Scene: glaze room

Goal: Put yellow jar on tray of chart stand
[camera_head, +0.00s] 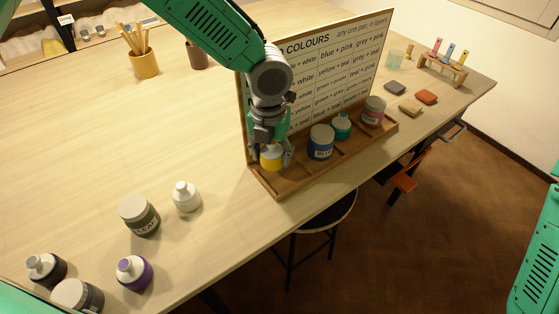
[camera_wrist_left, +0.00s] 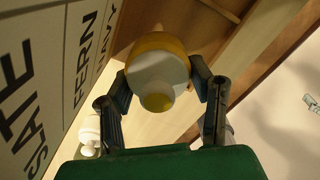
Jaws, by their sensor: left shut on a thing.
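The yellow jar (camera_head: 271,157), with a pale top, is at the left end of the wooden tray (camera_head: 284,188) of the chart stand (camera_head: 318,62). My left gripper (camera_head: 272,152) reaches down from above and is shut on it. In the left wrist view the jar (camera_wrist_left: 157,72) sits between both fingers, with the tray's wood behind it. I cannot tell if its base touches the tray. A blue jar (camera_head: 321,143), a teal jar (camera_head: 342,126) and a pink jar (camera_head: 374,112) stand in the tray to the right. My right gripper is not in view.
Several jars stand at the front left, among them a white one (camera_head: 186,196), a purple one (camera_head: 134,273) and a grey-green one (camera_head: 139,216). A yellow pot of brushes (camera_head: 144,62) stands at the back. A stool (camera_head: 322,217) is below the table's front edge.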

